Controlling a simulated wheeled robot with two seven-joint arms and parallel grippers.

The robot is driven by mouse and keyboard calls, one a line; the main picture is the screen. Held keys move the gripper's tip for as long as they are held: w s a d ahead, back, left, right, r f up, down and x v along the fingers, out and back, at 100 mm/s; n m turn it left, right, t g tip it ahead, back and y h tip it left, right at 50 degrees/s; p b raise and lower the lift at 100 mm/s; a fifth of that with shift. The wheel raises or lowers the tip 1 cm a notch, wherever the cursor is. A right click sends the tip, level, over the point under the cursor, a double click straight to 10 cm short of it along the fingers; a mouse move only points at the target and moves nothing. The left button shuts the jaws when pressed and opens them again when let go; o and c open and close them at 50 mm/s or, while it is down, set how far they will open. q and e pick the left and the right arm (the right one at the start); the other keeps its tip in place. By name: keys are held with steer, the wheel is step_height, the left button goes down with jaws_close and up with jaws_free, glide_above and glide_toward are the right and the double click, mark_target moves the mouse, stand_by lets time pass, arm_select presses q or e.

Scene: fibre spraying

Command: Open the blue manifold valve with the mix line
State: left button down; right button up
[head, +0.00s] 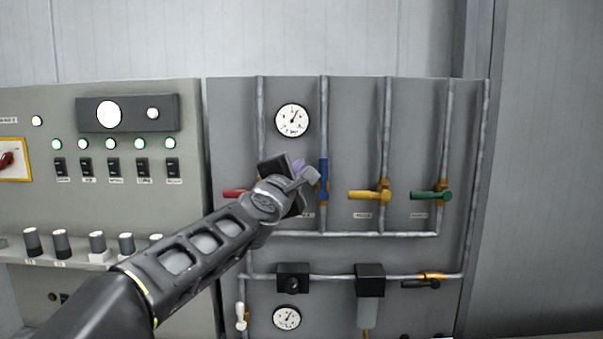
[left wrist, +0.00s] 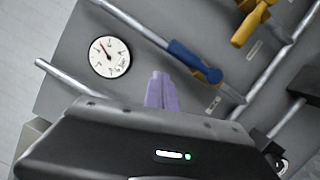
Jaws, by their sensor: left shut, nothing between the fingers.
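The blue manifold valve (head: 324,172) is on a vertical pipe of the grey panel. Its blue handle points up, in line with the pipe. In the left wrist view the blue handle (left wrist: 194,62) also lies along its pipe. My left gripper (head: 303,169) is just left of the handle in the head view, and the arm hides part of the valve's surroundings. In the left wrist view the purple fingers (left wrist: 161,90) are shut together, empty, beside the handle; I cannot tell whether they touch it. My right gripper is not in view.
The yellow valve (head: 370,195) and green valve (head: 432,195) have handles across their pipes, to the right. The red handle (head: 235,193) is partly behind my arm. A gauge (head: 291,120) sits above. A switch panel (head: 115,170) stands at left.

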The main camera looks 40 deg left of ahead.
arm_select(q)
steer(key=a+r+v, duration=0.1)
steer(key=v, duration=0.9)
steer(key=shift+s+a, duration=0.25)
steer(key=shift+s, duration=0.3)
steer(key=shift+f, duration=0.1)
